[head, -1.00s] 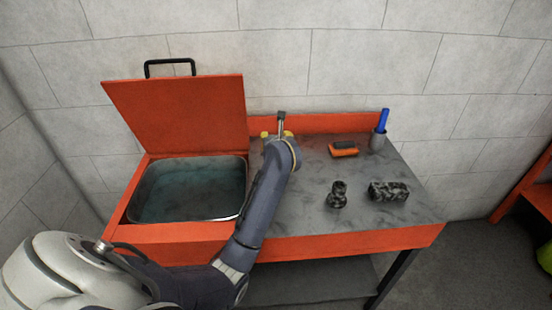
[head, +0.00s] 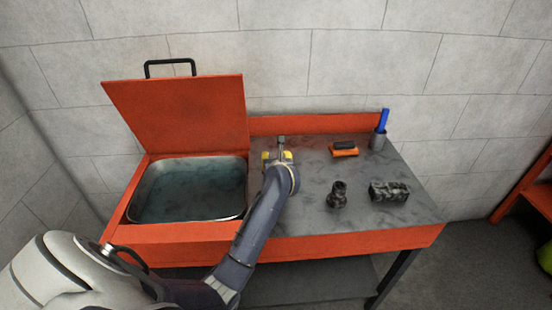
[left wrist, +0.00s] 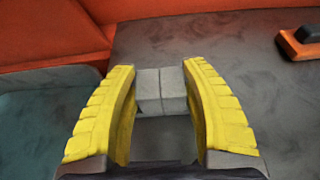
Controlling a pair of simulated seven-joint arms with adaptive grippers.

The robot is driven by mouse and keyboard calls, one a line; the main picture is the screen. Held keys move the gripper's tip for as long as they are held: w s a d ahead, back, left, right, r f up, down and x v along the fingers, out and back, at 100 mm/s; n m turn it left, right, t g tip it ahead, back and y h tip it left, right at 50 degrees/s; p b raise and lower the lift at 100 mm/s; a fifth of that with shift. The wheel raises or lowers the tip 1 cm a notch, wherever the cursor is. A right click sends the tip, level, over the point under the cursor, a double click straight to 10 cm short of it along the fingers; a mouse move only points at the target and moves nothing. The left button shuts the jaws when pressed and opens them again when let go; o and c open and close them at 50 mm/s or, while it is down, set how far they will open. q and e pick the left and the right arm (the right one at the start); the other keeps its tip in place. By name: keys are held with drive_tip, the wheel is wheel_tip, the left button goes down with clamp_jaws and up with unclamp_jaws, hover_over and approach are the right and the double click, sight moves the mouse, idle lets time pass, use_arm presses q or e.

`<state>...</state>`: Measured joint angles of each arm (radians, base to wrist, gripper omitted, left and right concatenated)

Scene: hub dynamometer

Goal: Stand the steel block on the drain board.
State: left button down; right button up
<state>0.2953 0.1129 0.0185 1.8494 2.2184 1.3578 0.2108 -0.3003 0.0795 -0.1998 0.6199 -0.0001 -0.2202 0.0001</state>
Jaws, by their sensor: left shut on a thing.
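The steel block (left wrist: 160,90) is a plain grey block held between the yellow fingers of my left gripper (left wrist: 163,95) in the left wrist view. In the head view my left gripper (head: 277,157) is over the left part of the grey drain board (head: 315,205), just right of the sink. The block's grey end (head: 281,141) shows just beyond the fingers. I cannot tell whether the block touches the board. My right gripper is not in view.
An open sink (head: 190,190) with liquid lies to the left, its orange lid (head: 180,115) raised. An orange-and-black brush-like thing (head: 344,150), a cup with a blue handle (head: 378,139) and two dark grimy parts (head: 389,191) stand on the right.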

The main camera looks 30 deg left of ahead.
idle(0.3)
use_arm(q)
drive_tip(key=c, duration=0.7)
unclamp_jaws()
drive_tip(key=shift+f, duration=0.15)
drive_tip(key=shift+o, duration=0.2)
drive_tip(key=shift+r, duration=0.2)
drive_tip(key=v, duration=1.2)
drive_tip(key=shift+d+f, duration=0.1)
drive_tip(key=shift+f, duration=0.05)
